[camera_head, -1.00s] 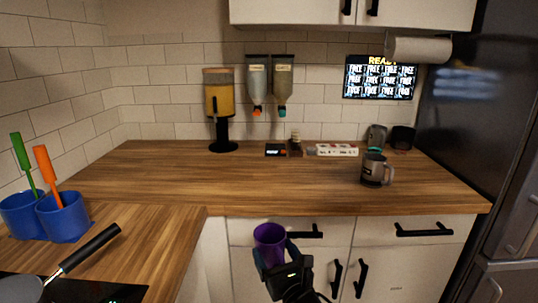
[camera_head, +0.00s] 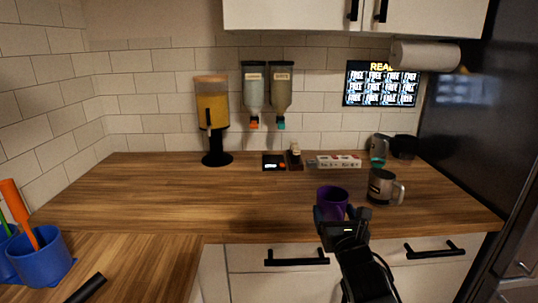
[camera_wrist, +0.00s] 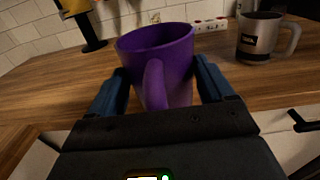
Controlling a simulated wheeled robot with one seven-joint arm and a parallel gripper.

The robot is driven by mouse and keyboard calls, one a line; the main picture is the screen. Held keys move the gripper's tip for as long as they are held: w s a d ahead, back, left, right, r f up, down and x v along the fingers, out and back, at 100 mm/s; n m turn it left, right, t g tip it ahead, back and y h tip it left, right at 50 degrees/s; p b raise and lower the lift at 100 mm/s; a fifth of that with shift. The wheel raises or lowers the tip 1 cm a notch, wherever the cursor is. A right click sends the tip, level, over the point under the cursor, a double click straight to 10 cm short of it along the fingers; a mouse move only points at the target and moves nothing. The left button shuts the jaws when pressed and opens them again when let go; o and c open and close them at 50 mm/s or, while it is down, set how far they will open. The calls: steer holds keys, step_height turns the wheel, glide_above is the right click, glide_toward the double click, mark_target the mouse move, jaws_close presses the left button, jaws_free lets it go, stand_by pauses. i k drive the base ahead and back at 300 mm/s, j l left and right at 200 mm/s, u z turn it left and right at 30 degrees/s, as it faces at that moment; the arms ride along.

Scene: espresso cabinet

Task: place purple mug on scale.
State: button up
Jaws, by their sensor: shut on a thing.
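My gripper (camera_head: 340,217) is shut on the purple mug (camera_head: 332,199) near the front edge of the wooden counter. In the wrist view the mug (camera_wrist: 165,60) sits between the two blue fingers, roughly upright, with its handle toward the camera. I cannot tell whether its base touches the counter. A small black device with a lit display, which looks like the scale (camera_head: 274,162), lies at the back of the counter, left of and beyond the mug. Nothing is seen on top of it.
A grey metal mug (camera_head: 381,187) stands right of the purple mug. A small wooden-handled item (camera_head: 295,157) and a white power strip (camera_head: 338,161) are beside the scale. A juice dispenser (camera_head: 213,120) stands back left. The counter's middle left is clear.

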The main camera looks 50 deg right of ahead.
mark_target(277, 160)
steer(key=i+l, duration=0.8)
steer(key=i, duration=0.2)
